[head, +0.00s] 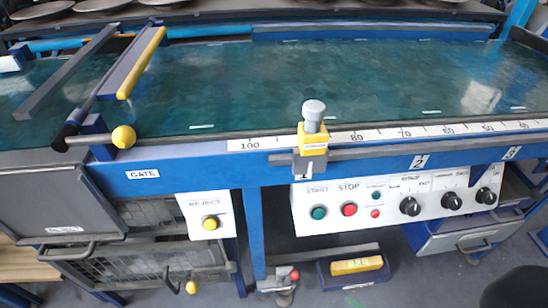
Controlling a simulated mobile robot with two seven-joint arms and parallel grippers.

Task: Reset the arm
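Neither of my grippers shows in the head view. The plate dryer's blue frame (190,171) runs across the picture, with a green belt surface (300,85) behind it. On the left, above the GATE label, a short grey lever with a yellow knob (123,137) points right along the front edge. A bar with a yellow edge (142,63) slants over the belt, and a dark bar (66,85) slants beside it. I cannot tell which of these the task calls the arm.
A yellow stop block with a grey knob (313,124) sits on the ruler rail (375,135). Below is a control panel (340,215) with buttons and black dials. A REJECT panel (208,215) has a yellow button. Grey drawers (60,195) stand at lower left. A dark shape (520,288) fills the bottom right corner.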

